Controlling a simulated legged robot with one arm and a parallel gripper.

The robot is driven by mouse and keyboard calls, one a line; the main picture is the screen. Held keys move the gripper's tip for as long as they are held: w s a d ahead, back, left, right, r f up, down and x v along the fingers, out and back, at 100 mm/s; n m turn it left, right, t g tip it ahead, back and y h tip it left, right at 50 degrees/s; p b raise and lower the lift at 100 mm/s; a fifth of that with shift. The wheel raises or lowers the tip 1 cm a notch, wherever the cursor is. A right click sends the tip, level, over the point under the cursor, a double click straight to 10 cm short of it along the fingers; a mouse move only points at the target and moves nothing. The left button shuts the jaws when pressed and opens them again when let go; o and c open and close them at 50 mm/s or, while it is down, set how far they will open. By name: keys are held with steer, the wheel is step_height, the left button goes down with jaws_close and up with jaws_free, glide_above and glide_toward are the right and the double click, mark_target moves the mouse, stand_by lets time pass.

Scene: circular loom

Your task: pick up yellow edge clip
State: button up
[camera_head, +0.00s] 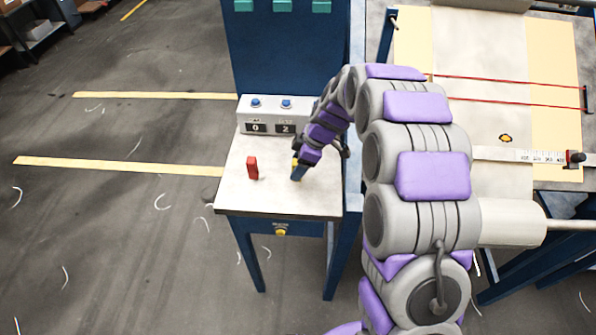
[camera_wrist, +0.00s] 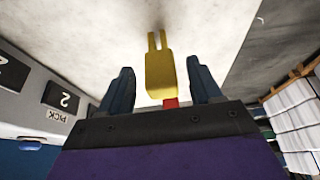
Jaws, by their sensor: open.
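The yellow edge clip (camera_wrist: 160,75) shows in the wrist view, a block with two thin prongs. It lies between the two dark blue fingers of my gripper (camera_wrist: 158,72), with a visible gap on each side. My gripper (camera_head: 298,172) is open, low over the right part of the small table in the camera_head view. There only a sliver of the yellow clip (camera_head: 295,162) shows beside the fingers; the rest is hidden. A bit of red (camera_wrist: 170,103) shows at the clip's lower end in the wrist view.
A red clip (camera_head: 252,167) stands upright on the small table (camera_head: 270,200), left of my gripper. A counter box (camera_head: 267,117) with two blue buttons stands behind. The loom (camera_head: 500,60) is to the right, beyond my arm. The table's front left is clear.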

steer(key=shift+x, duration=0.95)
steer(key=shift+a, duration=0.5)
steer(key=shift+c, duration=0.5)
steer(key=shift+d, duration=0.35)
steer(key=c, duration=0.6)
steer(key=shift+a, duration=0.15)
steer(key=c, duration=0.3)
